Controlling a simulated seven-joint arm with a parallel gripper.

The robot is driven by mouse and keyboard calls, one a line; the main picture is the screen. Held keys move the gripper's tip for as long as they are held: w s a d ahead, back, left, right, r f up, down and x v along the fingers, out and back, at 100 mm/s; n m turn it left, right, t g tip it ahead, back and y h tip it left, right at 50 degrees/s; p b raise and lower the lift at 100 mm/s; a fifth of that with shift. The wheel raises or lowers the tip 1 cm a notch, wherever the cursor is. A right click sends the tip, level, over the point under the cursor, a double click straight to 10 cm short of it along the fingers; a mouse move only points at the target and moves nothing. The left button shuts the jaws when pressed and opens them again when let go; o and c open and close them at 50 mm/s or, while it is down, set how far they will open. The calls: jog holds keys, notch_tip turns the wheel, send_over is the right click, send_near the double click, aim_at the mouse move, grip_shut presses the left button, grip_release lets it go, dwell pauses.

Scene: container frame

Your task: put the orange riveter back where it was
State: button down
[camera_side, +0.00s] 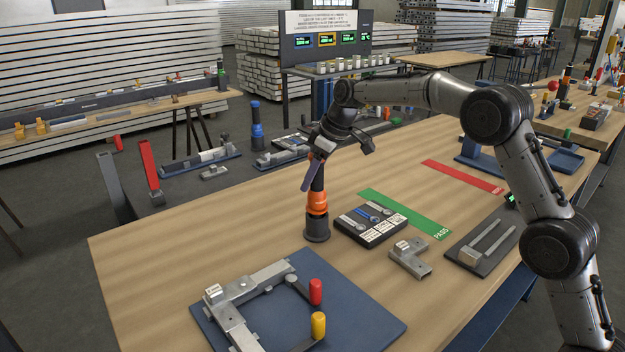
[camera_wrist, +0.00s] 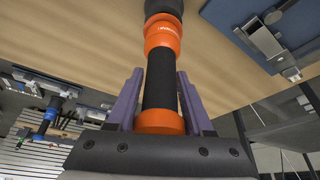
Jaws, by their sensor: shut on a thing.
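The orange riveter (camera_side: 317,201) stands upright near the middle of the wooden table, with a black grip above its orange body. Its lower end meets a dark round base (camera_side: 316,232) on the table; I cannot tell whether this is a separate holder. My gripper (camera_side: 314,172) is shut on the riveter's upper black part, coming from above at a tilt. In the wrist view the riveter (camera_wrist: 161,42) runs between my two purple fingers (camera_wrist: 160,95), its orange end close to the palm. Its far end is cut off at the top edge.
A black tray with small tools (camera_side: 370,226) sits just right of the riveter. A blue plate (camera_side: 365,318) with a metal frame and red and yellow handles lies in front. A grey bracket (camera_side: 409,257) and green PASS strip (camera_side: 405,213) are to the right. The table's left side is clear.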

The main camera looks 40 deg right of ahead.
jog(key=shift+f, duration=0.3)
jog(key=shift+f, duration=0.5)
jog(key=shift+c, duration=1.4)
grip_release()
jog(key=shift+f, duration=0.1)
jog(key=shift+r, duration=0.3)
jog(key=v, duration=1.2)
jog(key=shift+r, duration=0.2)
